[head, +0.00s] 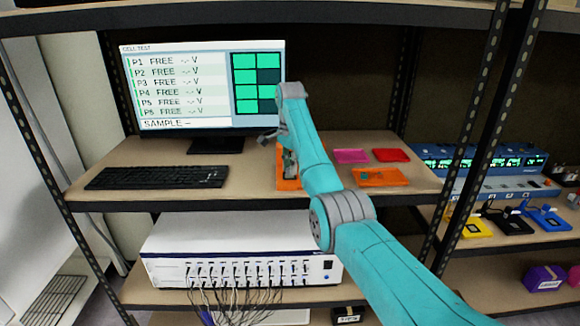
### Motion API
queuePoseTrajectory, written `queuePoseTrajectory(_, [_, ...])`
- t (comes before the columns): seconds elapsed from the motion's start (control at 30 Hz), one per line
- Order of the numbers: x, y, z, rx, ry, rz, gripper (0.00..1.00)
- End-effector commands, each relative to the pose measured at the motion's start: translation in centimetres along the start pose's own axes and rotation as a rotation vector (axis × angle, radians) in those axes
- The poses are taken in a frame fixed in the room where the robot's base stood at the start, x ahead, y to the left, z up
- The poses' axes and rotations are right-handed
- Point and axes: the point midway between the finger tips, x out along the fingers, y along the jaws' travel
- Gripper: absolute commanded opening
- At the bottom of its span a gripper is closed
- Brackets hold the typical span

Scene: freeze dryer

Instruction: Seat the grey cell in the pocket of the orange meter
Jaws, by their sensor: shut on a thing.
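My gripper (289,160) is at the middle of the desk shelf, pointing down over an orange block that looks like the orange meter (287,184). My arm covers much of both. The gripper is shut on a small greyish thing, most likely the grey cell, which is mostly hidden behind the fingers and arm. I cannot tell whether the cell touches the meter or is inside its pocket. The pocket itself is hidden.
A monitor (190,90) and black keyboard (157,178) are on the left. Flat pink (350,156), red (391,155) and orange (381,177) pieces lie on the right. A white instrument (240,250) with cables is below. A rack post (485,140) stands at right.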

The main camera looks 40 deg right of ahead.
Motion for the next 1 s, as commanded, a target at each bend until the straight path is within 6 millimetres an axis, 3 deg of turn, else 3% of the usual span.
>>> queuePoseTrajectory(1.0, [1.1,0.0,0.0,0.000,0.000,0.000,0.02])
